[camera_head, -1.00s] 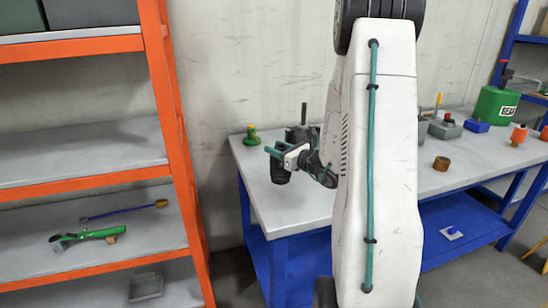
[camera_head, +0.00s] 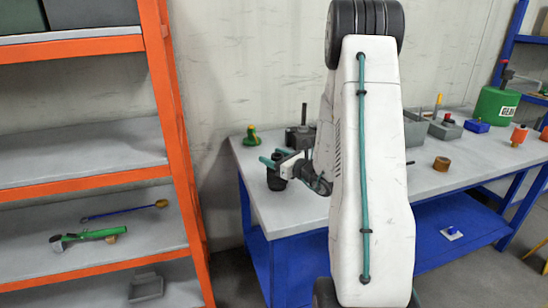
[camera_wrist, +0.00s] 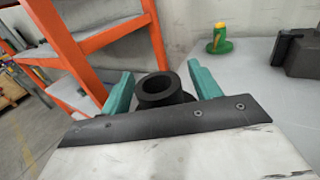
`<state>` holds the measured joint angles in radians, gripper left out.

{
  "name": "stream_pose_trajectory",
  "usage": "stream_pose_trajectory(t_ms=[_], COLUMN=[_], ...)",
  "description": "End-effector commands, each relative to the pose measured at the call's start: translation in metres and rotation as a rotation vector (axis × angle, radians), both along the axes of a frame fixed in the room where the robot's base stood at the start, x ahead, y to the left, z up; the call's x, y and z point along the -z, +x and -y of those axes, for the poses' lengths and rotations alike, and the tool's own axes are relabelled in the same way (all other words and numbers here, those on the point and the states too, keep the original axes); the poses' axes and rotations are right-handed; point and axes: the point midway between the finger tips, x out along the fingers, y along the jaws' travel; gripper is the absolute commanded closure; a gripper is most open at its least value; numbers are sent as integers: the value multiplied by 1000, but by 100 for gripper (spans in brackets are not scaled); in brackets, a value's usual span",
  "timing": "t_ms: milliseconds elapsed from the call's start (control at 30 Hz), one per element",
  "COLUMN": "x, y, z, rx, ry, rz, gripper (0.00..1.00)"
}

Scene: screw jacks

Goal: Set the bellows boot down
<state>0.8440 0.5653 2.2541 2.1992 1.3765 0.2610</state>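The bellows boot (camera_head: 275,180) is a black ribbed sleeve. It appears to stand upright on the grey top of the blue-legged table (camera_head: 300,212), near its left end. In the wrist view its open round top (camera_wrist: 160,88) shows between the two teal fingers. My gripper (camera_head: 272,159) is around the boot's upper part. The fingers look spread, with a visible gap between the left finger and the boot in the wrist view (camera_wrist: 160,82). Its underside and exact contact with the table are hard to see.
A green-and-yellow piece (camera_head: 252,136) and a dark block with an upright rod (camera_head: 300,137) stand behind the boot. A brown ring (camera_head: 441,163) and a green container (camera_head: 496,106) are farther right. An orange shelf (camera_head: 168,130) stands left. The table's front left is clear.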

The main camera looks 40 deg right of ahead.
Motion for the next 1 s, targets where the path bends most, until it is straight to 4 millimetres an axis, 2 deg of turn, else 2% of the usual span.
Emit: stream_pose_trajectory(t_ms=[267, 367, 800, 1000], x=[-3, -3, -3, -4], y=[0, -9, -97, -116], z=[0, 2, 8, 8], rx=[0, 3, 5, -3], ry=[-1, 0, 1, -2], rz=[1, 0, 0, 0], gripper=[38, 38, 38, 38])
